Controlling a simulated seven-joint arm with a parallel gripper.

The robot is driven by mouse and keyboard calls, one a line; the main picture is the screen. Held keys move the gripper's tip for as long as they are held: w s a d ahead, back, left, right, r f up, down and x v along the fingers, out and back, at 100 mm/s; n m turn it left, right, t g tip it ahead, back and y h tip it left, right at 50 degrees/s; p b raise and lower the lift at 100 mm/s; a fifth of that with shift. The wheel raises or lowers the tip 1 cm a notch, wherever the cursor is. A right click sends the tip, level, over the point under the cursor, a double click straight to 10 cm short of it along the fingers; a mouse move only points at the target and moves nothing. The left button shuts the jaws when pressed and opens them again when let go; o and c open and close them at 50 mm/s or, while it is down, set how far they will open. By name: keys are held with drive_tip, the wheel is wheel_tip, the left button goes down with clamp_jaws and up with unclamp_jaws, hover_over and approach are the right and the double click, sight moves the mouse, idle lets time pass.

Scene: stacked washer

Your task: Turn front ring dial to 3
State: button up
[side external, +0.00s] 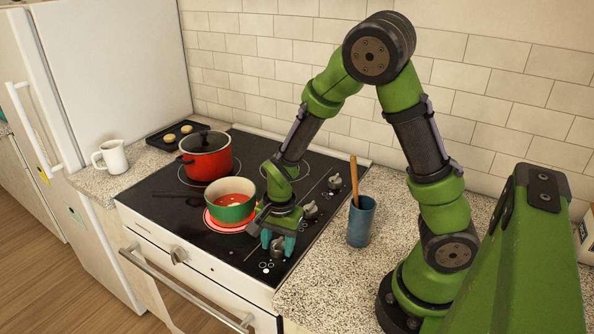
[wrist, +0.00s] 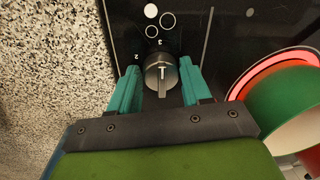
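The front ring dial (wrist: 161,75) is a round grey knob with a raised bar across its face. In the wrist view the bar runs roughly upright, its upper end toward the printed 3; a printed 2 is to the left. My gripper (wrist: 160,64) is open, with one teal finger on each side of the dial. Small gaps seem to show between fingers and dial; I cannot tell if either touches. In the side view the dial (side external: 278,247) is nearest the cooktop's front edge, and my gripper (side external: 277,246) reaches down over it. The front ring (side external: 213,223) glows red.
A green pot (side external: 231,212) of red soup stands on the glowing ring, close beside my gripper. A lidded red pot (side external: 208,165) is behind it. More dials (side external: 310,210) line the cooktop's right side. A blue utensil cup (side external: 361,222) stands on the right counter.

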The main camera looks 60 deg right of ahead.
sight(282, 248)
drive_tip(key=o, duration=0.3)
wheel_tip(282, 248, up, 17)
drive_tip(key=s, duration=0.1)
idle(0.5)
drive_tip(key=shift+d+f, duration=0.1)
drive_tip(key=s+a+r+n+t+y, duration=0.1)
drive_tip(key=s+a+r+n+t, duration=0.2)
drive_tip(key=n, duration=0.9)
drive_tip(key=s+r+t, duration=0.3)
drive_tip(key=s+r, duration=0.1)
drive_tip(key=s, duration=0.1)
drive_tip(key=shift+y, duration=0.4)
